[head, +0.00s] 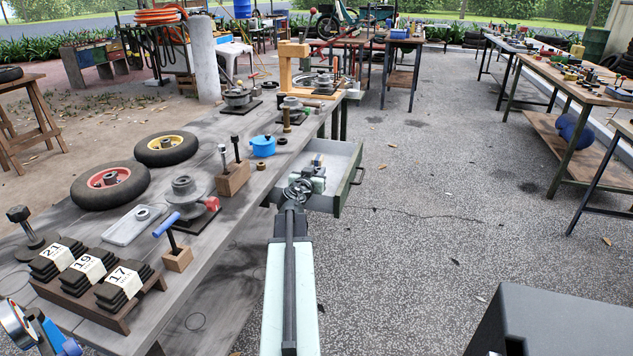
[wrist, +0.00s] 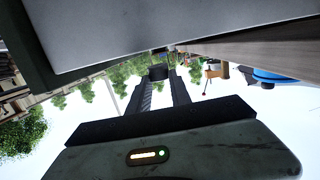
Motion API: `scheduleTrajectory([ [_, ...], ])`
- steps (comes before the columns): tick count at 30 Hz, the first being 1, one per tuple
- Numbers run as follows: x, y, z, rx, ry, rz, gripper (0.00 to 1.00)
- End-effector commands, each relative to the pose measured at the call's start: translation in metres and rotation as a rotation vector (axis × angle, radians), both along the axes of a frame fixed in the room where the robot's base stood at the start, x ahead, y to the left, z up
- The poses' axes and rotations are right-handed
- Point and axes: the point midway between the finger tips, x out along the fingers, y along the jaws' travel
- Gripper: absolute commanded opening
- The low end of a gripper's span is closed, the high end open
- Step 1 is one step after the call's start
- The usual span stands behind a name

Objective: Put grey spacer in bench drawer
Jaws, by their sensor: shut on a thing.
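The bench drawer (head: 350,180) is pulled out from the right side of the workbench, open at the top, with a dark front and handle. My gripper (head: 317,161) is over the drawer in the head view, where my own arm hides part of the drawer floor. In the wrist view my gripper (wrist: 158,80) is shut on a small block-like piece, the grey spacer (wrist: 158,72), which looks dark against the bright sky. The drawer's grey panel (wrist: 150,30) fills the top of the wrist view. I cannot tell the spacer's height above the drawer floor.
The speckled floor (head: 430,220) right of the drawer is clear. A dark box (head: 560,320) stands at lower right.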

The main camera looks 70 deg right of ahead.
Motion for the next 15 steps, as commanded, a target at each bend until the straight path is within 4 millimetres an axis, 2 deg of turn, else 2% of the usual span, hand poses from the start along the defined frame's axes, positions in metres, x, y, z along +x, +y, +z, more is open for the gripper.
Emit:
scheduleTrajectory([
  [1,0.000,0.000,-0.013,0.000,0.000,0.000,0.00],
  [5,0.000,0.000,-0.034,0.000,0.000,0.000,0.00],
  [15,0.000,0.000,-0.034,0.000,0.000,0.001,0.00],
])
